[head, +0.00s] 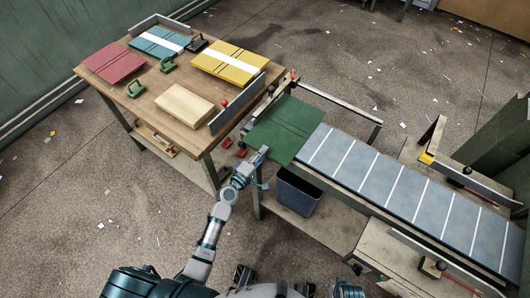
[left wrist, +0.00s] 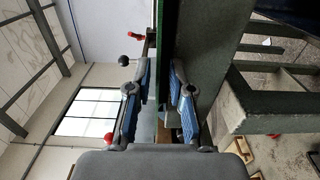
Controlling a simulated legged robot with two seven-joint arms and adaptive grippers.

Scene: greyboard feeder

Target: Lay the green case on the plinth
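The green case (head: 285,128) lies flat over the near left end of the feeder, beside the table. My left gripper (head: 261,156) is at its near left edge. The exact contact at the pads is partly hidden. A pale wooden block (head: 184,104), which looks like the plinth, sits on the table with a bare top.
The wooden table (head: 150,95) also bears a red case (head: 113,63), a blue case (head: 160,42) and a yellow case (head: 229,63), with green clamps. A grey upright plate (head: 238,104) stands at the table's right edge, between block and feeder. A dark bin (head: 298,190) stands below the feeder.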

